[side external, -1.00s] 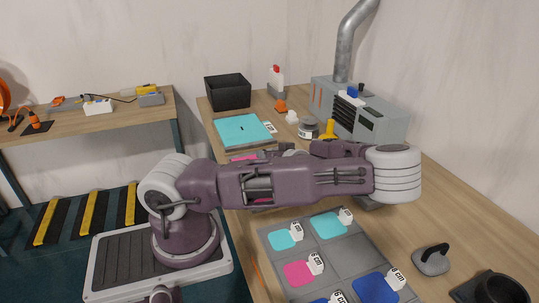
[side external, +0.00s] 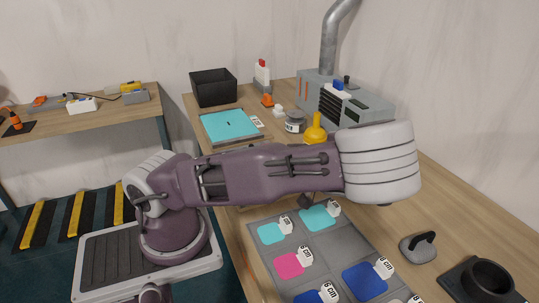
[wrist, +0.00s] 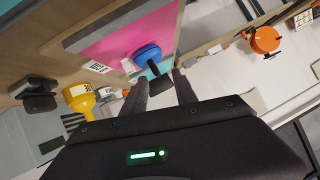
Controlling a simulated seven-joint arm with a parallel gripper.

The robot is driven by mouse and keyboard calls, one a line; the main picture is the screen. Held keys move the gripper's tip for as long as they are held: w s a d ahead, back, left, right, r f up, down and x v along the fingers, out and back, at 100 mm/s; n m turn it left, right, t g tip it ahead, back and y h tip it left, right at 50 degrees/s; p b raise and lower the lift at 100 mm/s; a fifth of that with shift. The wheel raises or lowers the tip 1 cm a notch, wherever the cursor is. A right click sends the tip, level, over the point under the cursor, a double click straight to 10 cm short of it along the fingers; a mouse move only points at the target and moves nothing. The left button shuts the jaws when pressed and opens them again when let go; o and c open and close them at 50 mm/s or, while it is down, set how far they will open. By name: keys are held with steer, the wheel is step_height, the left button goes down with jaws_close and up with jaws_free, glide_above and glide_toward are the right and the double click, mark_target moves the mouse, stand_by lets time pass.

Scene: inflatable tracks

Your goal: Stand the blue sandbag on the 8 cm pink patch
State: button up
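A blue rounded thing with a dark handle (wrist: 147,54), likely the blue sandbag, rests on a large pink surface (wrist: 105,40) in the wrist view. My gripper (wrist: 160,77) points towards it; its two dark fingers are apart, with the blue thing just beyond the left fingertip. I see no contact. A grey board (side external: 322,262) holds several labelled patches: teal, blue and one pink patch (side external: 288,264).
A grey weight with a dark handle (side external: 418,248) and a black holder (side external: 487,282) stand at the right. A yellow object (side external: 315,130), a grey machine (side external: 345,103), a black bin (side external: 213,87) and a teal panel (side external: 229,124) are behind my arm.

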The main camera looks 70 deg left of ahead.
steer(key=s+d+r+m+t+h, duration=0.1)
steer(key=s+d+r+m+h, duration=0.15)
steer(key=d+h, duration=0.35)
steer(key=s+d+r+m+h, duration=0.1)
steer(key=s+d+m+h, duration=0.1)
steer(key=d+m+h, duration=0.45)
steer(key=s+d+r+m+t, duration=0.3)
steer(key=s+r+m, duration=0.1)
steer(key=r, duration=0.2)
steer(key=s+d+r+m+t, duration=0.3)
steer(key=r+t, duration=0.1)
steer(key=r, duration=0.3)
steer(key=shift+s+d+r+m, duration=0.2)
steer(key=shift+s+d+m, duration=0.2)
